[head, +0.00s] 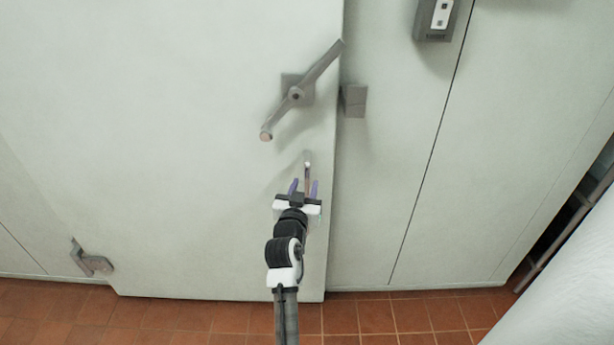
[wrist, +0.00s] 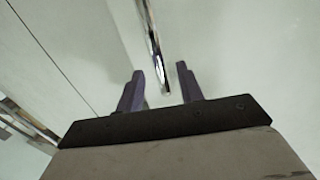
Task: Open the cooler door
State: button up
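The cooler door (head: 170,110) is the large pale panel at the left in the head view. It looks shut against the pale wall. A grey lever latch (head: 320,66) sits slanted near its right edge. Below it is a shiny slim metal handle bar (head: 307,172), which also shows in the wrist view (wrist: 153,40). My gripper (head: 303,188) is in front of the door's lower right part. In the wrist view, its purple fingers (wrist: 160,84) are apart, with the bar's lower end between them. Neither finger visibly touches it. The bar's depth between them is unclear.
A grey catch block (head: 354,100) is on the wall just right of the door edge. A grey switch box (head: 436,18) is higher up. A hinge (head: 91,260) is at the door's lower left. The red tile floor (head: 380,318) is clear in front.

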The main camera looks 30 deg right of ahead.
aim_at(306, 181)
jog(key=shift+x, duration=2)
grip_shut()
